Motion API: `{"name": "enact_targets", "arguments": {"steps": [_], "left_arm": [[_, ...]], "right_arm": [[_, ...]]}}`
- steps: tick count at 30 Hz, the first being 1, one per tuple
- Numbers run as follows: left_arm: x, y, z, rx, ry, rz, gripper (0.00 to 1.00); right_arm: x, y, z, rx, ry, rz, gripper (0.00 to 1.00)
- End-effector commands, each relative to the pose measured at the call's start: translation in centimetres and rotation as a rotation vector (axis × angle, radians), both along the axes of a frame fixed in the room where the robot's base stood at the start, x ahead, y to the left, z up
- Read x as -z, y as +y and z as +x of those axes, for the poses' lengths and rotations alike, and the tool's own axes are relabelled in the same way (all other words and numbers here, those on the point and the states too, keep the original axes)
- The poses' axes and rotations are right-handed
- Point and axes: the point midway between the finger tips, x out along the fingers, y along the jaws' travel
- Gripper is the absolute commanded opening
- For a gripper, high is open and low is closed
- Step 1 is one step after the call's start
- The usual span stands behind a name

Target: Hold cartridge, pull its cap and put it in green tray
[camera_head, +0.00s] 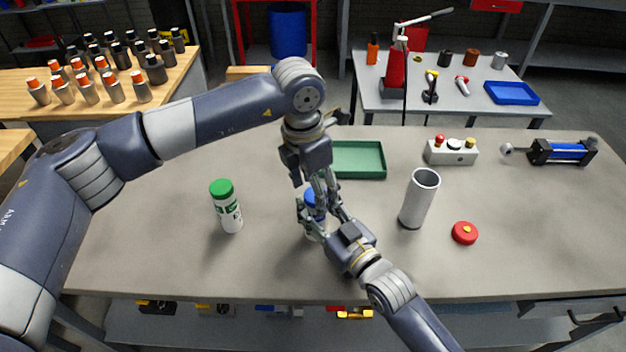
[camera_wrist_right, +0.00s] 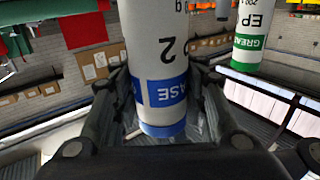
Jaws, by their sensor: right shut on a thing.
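A white grease cartridge with a blue cap (camera_head: 311,198) stands at the middle of the grey bench. My right gripper (camera_head: 318,224) is shut on its body from the lower right. In the right wrist view the white cartridge (camera_wrist_right: 152,40) with its blue band shows between the fingers. My left gripper (camera_head: 322,192) reaches down from above, its fingers at the blue cap. The fingers partly hide the cap, so I cannot tell whether they are closed on it. The green tray (camera_head: 362,160) lies empty behind the grippers, partly hidden by my left wrist.
A green-capped cartridge (camera_head: 227,207) stands to the left. A metal cylinder (camera_head: 420,198) and a red round cap (camera_head: 465,233) are to the right. A button box (camera_head: 451,152) and a blue-bodied actuator (camera_head: 562,152) sit at the back right. The front right of the bench is clear.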

Motion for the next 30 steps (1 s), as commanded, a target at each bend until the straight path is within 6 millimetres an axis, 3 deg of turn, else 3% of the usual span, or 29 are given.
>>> {"name": "enact_targets", "arguments": {"steps": [5, 12, 30], "left_arm": [[-0.01, -0.01, 0.0, 0.0, 0.0, 0.0, 0.64], [-0.02, 0.03, 0.04, 0.0, -0.001, 0.001, 0.1], [-0.09, 0.05, 0.07, -0.001, -0.001, 0.0, 0.1]], "right_arm": [[-0.06, 0.01, 0.01, 0.0, -0.001, 0.001, 0.0], [-0.06, 0.0, 0.0, 0.0, -0.002, 0.001, 0.0], [-0.09, 0.01, 0.01, 0.0, -0.002, 0.001, 0.0]]}}
